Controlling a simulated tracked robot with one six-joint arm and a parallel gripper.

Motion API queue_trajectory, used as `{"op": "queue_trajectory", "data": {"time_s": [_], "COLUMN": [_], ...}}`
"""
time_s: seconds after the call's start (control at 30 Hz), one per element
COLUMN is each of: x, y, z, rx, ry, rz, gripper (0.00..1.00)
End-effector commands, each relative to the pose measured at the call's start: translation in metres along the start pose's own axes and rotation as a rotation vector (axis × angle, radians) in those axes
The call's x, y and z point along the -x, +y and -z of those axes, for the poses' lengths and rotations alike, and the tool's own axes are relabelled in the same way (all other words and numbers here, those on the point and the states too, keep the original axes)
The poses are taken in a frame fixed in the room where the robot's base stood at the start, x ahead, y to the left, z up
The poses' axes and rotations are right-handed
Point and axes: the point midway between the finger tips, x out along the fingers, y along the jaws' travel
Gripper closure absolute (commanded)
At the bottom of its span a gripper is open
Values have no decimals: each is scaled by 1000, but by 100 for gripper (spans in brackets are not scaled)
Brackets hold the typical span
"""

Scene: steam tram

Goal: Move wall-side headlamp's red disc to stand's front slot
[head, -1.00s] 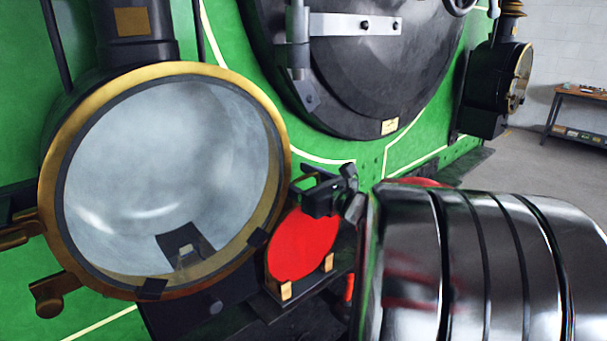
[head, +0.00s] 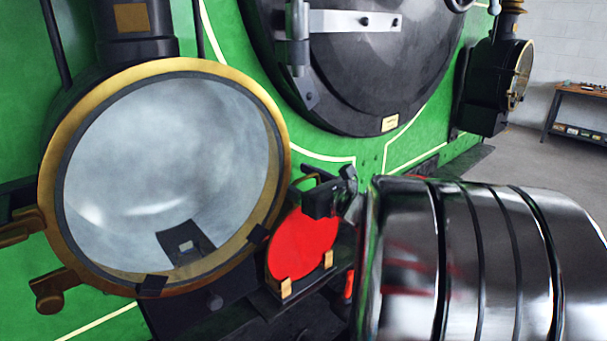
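A red disc (head: 303,246) stands upright and slightly tilted in the head view, its lower edge at two small brass clips on a dark stand (head: 268,303). My gripper (head: 328,197) is at the disc's upper right edge, with one dark finger block overlapping the disc. Whether the fingers touch or grip it cannot be made out. The near headlamp (head: 165,170) has a brass rim, a pale clear face and black clips at its lower edge; no red disc covers it. The far headlamp (head: 518,75) is at the upper right, seen from the side.
The green tram front (head: 345,145) with a round black door (head: 360,80) fills the background. My silver arm covers the lower right. A table (head: 580,92) stands by the pale wall, with bare floor before it. Room between headlamp and stand is tight.

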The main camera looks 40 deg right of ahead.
Motion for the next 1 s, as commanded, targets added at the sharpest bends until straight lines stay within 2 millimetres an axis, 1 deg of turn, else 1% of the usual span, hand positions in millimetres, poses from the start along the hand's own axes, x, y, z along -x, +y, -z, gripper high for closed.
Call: {"op": "queue_trajectory", "data": {"time_s": [0.43,1.0], "x": [0,0], "y": [0,0], "z": [-1,4], "rx": [1,2], "ry": [-2,-2], "rz": [0,0], "gripper": [83,83]}}
